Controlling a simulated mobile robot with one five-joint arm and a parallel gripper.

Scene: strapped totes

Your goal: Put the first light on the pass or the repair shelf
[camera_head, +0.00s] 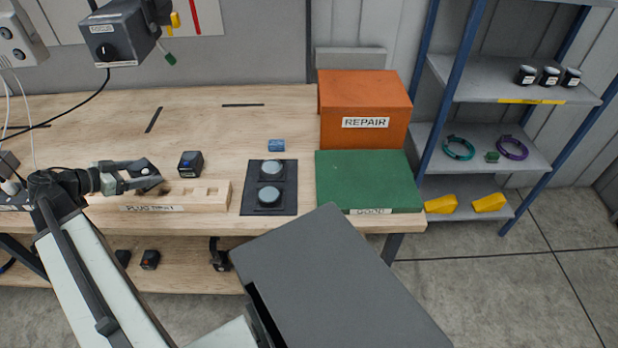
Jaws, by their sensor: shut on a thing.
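Two round, grey-topped lights, a back one (271,168) and a front one (269,197), sit on a black mat (248,205) at the middle of the bench. My gripper (150,179) is at the left, low over the wooden plug tray (215,202). It is shut on a small dark thing, mostly hidden by the fingers; I cannot tell what it is. It is well to the left of both lights. The orange box marked REPAIR (365,96) stands at the bench's right end. A green board (368,180) with a partly readable label lies before it.
A dark box with a blue top (190,163) stands behind the plug tray. A grey device with a knob (112,42) hangs at upper left. A rack (480,135) stands right. The bench's back middle is mostly clear.

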